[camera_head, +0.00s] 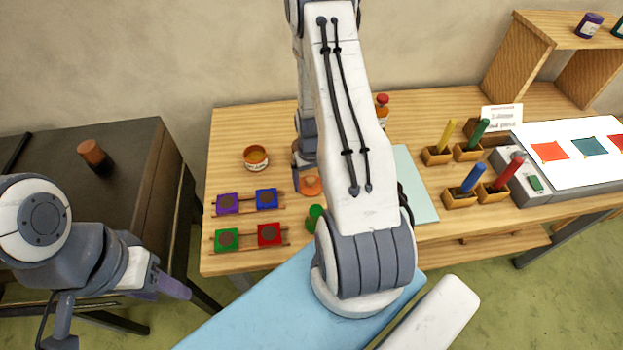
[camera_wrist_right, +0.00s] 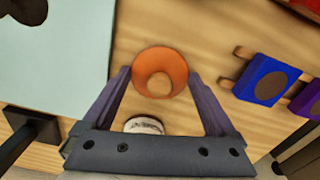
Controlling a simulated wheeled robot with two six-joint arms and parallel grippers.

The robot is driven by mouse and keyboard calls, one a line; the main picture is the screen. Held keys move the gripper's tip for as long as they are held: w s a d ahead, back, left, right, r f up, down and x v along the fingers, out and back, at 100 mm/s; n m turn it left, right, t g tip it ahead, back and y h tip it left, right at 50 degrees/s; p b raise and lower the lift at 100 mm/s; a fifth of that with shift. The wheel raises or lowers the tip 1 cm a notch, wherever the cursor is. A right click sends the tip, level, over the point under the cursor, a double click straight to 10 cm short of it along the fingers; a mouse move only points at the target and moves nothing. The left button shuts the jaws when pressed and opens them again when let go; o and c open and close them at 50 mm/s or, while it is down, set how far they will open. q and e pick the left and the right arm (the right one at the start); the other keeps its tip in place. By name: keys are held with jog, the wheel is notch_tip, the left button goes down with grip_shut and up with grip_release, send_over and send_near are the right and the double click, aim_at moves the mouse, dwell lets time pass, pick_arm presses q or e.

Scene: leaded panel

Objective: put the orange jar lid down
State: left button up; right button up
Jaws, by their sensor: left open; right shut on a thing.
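The orange jar lid (camera_head: 311,187) is a round orange piece over the wooden table. In the right wrist view the lid (camera_wrist_right: 160,72) sits between the fingertips of my right gripper (camera_wrist_right: 160,80), which is shut on it. In the head view my right gripper (camera_head: 306,172) is partly hidden behind my own arm. I cannot tell whether the lid touches the table. An open orange jar (camera_head: 256,157) with a pale label stands to the left of it. My left gripper (camera_head: 172,287) is open and empty at the lower left, away from the table.
Purple, blue, green and red blocks (camera_head: 268,234) sit on wooden racks left of the lid. A green round piece (camera_head: 316,212) lies nearby. A pale mat (camera_head: 424,203) is to the right, with colored sticks in wooden holders (camera_head: 436,155) beyond. Bare table surrounds the jar.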

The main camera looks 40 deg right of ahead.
aim_at(311, 180)
jog(key=shift+f, duration=0.2)
jog(key=o, duration=1)
jog(key=shift+r, duration=0.1)
jog(key=shift+r, duration=0.6)
notch_tip(311, 180, up, 11)
jog(key=b, duration=0.2)
